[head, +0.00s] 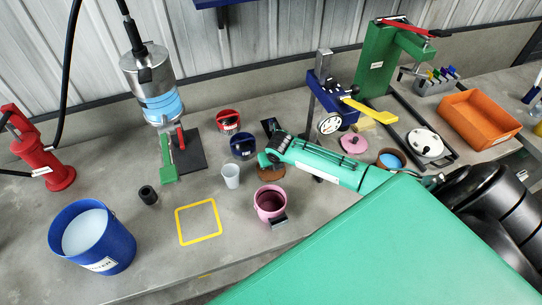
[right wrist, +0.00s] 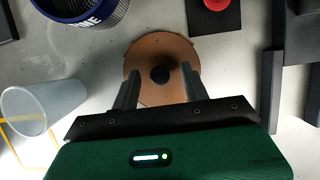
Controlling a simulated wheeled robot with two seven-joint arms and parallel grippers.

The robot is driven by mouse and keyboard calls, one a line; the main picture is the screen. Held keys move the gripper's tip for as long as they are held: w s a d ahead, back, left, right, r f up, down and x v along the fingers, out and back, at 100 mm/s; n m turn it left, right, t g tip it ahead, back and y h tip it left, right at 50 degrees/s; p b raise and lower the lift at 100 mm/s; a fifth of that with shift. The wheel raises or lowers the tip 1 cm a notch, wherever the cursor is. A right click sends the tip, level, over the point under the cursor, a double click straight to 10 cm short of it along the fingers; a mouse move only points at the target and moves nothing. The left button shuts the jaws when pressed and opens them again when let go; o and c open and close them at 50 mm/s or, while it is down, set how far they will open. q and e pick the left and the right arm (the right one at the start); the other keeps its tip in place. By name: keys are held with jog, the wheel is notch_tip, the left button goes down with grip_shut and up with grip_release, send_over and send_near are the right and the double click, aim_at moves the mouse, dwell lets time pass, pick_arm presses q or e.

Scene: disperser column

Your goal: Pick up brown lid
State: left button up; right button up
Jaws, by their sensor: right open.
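The brown lid (right wrist: 155,48) lies flat in the right wrist view, a round disc with a dark knob at its centre. In the head view the brown lid (head: 268,173) is partly hidden under my right gripper (head: 268,160). In the right wrist view my right gripper (right wrist: 160,88) is open. Its two fingers reach over the near part of the lid, one on each side of the knob and short of it. I cannot tell whether the fingers touch the lid. My left gripper is not in view.
A pink pot (head: 270,203) stands just in front of the lid and a white cup (head: 231,176) to its left. A blue pot (head: 243,146) and a red pot (head: 228,121) stand behind. A yellow square outline (head: 199,222) on the bench is empty.

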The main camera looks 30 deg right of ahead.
grip_shut()
jog(key=shift+r, duration=0.1)
